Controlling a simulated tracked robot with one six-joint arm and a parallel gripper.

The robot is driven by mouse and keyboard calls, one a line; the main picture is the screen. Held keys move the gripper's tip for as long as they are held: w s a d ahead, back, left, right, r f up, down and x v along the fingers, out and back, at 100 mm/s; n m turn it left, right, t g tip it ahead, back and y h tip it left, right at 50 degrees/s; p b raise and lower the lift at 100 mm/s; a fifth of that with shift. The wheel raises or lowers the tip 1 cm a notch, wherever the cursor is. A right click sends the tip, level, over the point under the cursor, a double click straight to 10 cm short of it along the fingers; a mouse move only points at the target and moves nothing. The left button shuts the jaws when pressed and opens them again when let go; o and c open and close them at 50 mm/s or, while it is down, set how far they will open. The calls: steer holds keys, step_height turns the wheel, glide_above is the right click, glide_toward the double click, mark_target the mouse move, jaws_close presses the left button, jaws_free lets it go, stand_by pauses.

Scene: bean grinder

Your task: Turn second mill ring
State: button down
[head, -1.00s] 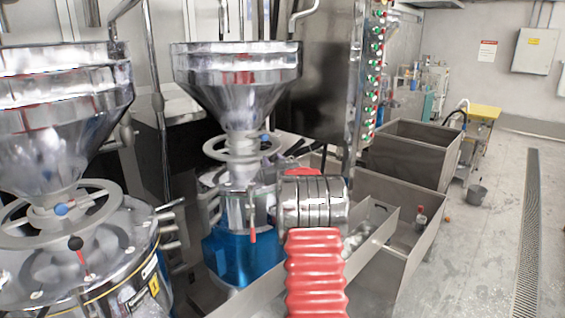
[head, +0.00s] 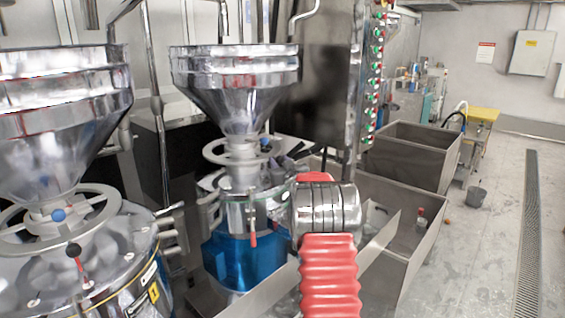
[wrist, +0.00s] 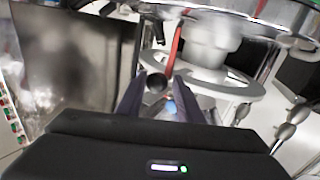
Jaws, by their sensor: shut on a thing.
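The second mill (head: 243,220) stands in the middle of the head view, with a steel hopper (head: 235,85), a blue lower band and a pale ring (head: 215,152) around its neck. A blue knob (head: 266,145) sits on the ring's right side. My gripper (head: 284,163) is at that side, its dark fingers partly hidden by my arm. In the wrist view my gripper (wrist: 160,84) appears shut on the blue knob (wrist: 170,106), seen small between the fingers beside the ring (wrist: 225,90). A black ball (wrist: 157,83) and red lever (wrist: 174,50) show close to the fingertips.
The first mill (head: 60,225), with its own ring, stands close at the left. A steel column with green buttons (head: 375,70) rises behind my arm. Open metal bins (head: 412,155) stand at the right.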

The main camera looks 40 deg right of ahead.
steer(key=c, duration=1.5)
jaws_free()
steer(key=shift+w+a+r, duration=0.25)
steer(key=shift+w+a, duration=0.25)
steer(key=shift+a, duration=0.05)
steer(key=shift+o, duration=0.2)
steer(key=d+v, duration=0.1)
steer(key=v, duration=1.3)
steer(key=shift+s+f, duration=0.25)
steer(key=shift+s, duration=0.15)
steer(key=shift+d, duration=0.15)
